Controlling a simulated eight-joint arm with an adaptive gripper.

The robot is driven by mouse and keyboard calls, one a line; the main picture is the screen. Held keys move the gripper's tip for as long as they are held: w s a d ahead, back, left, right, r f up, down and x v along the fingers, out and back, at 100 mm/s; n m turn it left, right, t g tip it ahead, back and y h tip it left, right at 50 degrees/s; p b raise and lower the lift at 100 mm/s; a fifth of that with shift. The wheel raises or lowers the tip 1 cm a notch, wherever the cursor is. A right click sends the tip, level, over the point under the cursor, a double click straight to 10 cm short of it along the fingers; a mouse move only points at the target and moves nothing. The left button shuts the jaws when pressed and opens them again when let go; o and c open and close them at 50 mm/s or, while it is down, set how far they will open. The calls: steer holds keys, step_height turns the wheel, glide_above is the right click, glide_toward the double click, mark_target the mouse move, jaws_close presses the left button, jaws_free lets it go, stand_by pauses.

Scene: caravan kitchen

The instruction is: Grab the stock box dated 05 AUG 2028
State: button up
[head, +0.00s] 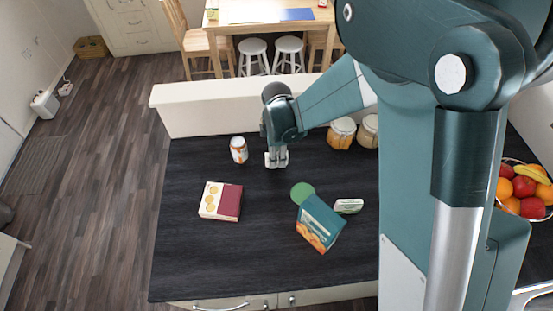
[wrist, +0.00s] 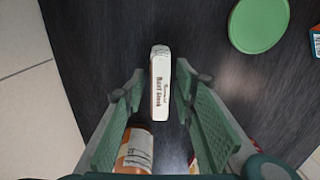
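My gripper (head: 276,160) is low over the back of the dark counter. In the wrist view my gripper (wrist: 160,85) is open, its green fingers on either side of a narrow white box marked "Beef Stock" (wrist: 160,90), with a gap showing on both sides. Small print shows on the box's far end (wrist: 160,51), but no date is readable. In the head view, I cannot clearly separate this box from the fingertips. Another small white and green box (head: 348,205) lies further right and forward; its print is too small to read.
A red and cream box (head: 220,201), a green disc (head: 303,193) and a teal box (head: 319,228) are nearer the front. Two jars (head: 341,132) (head: 368,130) stand back right, by the cream ledge (head: 215,112). The front left is clear.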

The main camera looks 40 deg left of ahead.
steer(key=c, duration=0.7)
steer(key=shift+c, duration=0.2)
steer(key=shift+r, duration=0.1)
steer(key=shift+r+b, duration=0.3)
steer(key=shift+r, duration=4.6)
